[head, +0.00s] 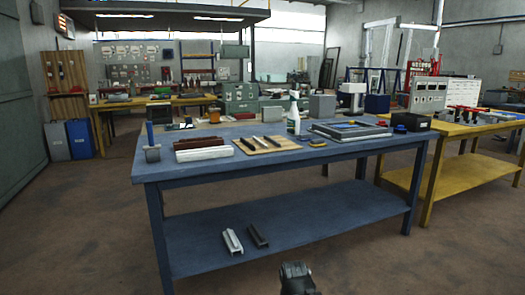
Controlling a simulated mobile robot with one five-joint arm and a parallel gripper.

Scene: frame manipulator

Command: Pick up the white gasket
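I cannot tell for sure which thing is the white gasket. A long white strip (215,155) lies on the blue table's top near its front left edge, in front of dark red-brown strips (202,142). A pale grey-white profile (232,241) lies on the table's lower shelf, beside a shorter dark profile (258,236). My gripper (296,270) shows as a dark shape at the bottom edge of the head view, in front of the shelf and apart from all these things. Its fingers are too dark and small to read.
The blue table (330,160) also bears a wooden board (266,145) with dark tools, a spray bottle (293,115), a grey frame (350,130) and a black box (410,121). A yellow table (455,150) stands at the right. The shelf's right part and the floor in front are clear.

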